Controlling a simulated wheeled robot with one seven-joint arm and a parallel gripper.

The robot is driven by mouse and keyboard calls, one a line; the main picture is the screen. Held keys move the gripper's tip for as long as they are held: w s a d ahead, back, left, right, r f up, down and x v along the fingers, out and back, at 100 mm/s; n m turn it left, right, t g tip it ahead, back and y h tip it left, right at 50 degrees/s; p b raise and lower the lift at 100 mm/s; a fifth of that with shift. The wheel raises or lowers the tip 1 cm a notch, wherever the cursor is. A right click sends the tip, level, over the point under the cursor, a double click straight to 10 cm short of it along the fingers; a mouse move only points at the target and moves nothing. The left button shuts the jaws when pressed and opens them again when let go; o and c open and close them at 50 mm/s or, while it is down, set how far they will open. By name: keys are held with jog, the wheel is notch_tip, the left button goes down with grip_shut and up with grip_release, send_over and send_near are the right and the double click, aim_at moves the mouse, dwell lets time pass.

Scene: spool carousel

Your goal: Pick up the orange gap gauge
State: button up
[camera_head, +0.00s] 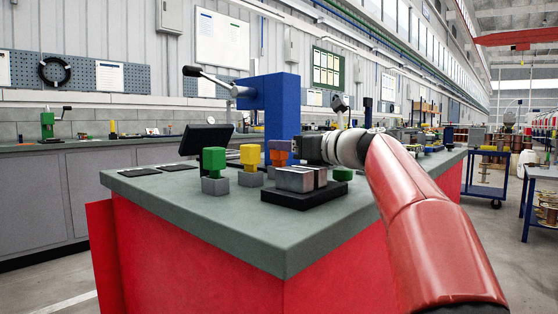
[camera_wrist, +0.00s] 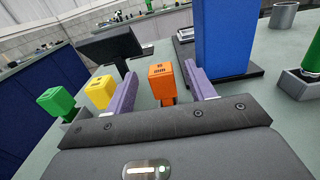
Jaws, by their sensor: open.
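The orange gap gauge (camera_wrist: 162,84) stands upright in the wrist view, between the two purple fingers of my gripper (camera_wrist: 162,85). The fingers are open, with a gap visible on each side of the gauge. In the head view the gauge (camera_head: 278,146) shows as a small orange block near the front of the blue press, with my gripper (camera_head: 284,152) at it. Its lower part and base are partly hidden by my gripper and a grey block.
A yellow gauge (camera_head: 249,155) and a green gauge (camera_head: 214,160) stand in grey holders to the left. The tall blue press (camera_head: 272,104) rises behind. A dark screen (camera_head: 205,140) stands back left. A grey block on a black base (camera_head: 300,195) sits in front. The bench's front left corner is clear.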

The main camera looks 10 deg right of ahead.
jog(key=x, duration=0.5)
jog(key=shift+c, duration=0.3)
